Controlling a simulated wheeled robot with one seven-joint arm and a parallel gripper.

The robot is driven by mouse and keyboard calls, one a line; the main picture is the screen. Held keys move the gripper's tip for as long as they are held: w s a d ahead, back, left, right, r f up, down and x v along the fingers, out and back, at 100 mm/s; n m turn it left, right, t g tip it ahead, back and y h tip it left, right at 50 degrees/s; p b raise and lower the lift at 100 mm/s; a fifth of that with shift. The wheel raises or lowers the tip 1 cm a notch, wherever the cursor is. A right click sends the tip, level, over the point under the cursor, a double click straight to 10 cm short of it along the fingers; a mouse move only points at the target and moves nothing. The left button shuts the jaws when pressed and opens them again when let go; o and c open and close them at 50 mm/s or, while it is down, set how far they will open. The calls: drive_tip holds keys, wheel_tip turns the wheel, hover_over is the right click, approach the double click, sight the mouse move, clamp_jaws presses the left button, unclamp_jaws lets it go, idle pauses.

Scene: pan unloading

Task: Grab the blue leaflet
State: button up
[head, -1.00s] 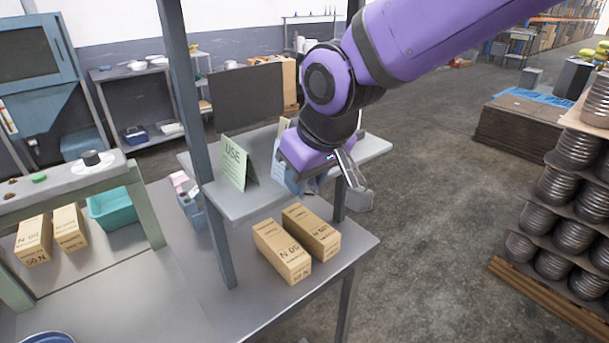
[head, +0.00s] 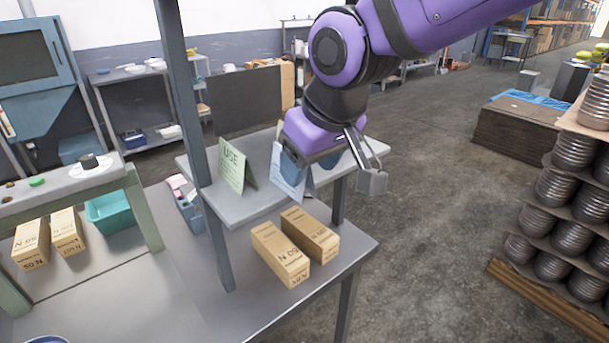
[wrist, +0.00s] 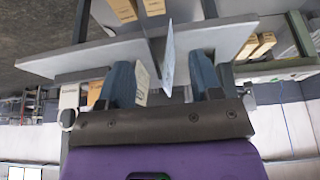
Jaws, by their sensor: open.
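The blue leaflet (head: 286,184) is a pale blue folded card standing on the raised grey shelf (head: 238,207). My gripper (head: 312,163) is at the leaflet, over the shelf, and partly covers its upper part in the head view. In the wrist view the leaflet (wrist: 168,52) shows nearly edge-on, in the gap between the two blue-grey fingers of my gripper (wrist: 164,80). The fingers are apart and neither is seen pressing on it. Whether its near edge lies fully between the fingertips is hard to tell.
A green "USE" leaflet (head: 233,166) stands to the left on the shelf. A cream card (wrist: 142,82) shows beside one finger in the wrist view. Two cardboard boxes (head: 281,254) sit on the table below. A grey post (head: 187,120) rises left of the shelf.

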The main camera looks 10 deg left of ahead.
drive_tip(key=v, duration=0.7)
drive_tip(key=shift+w, duration=0.1)
drive_tip(key=shift+c, duration=0.4)
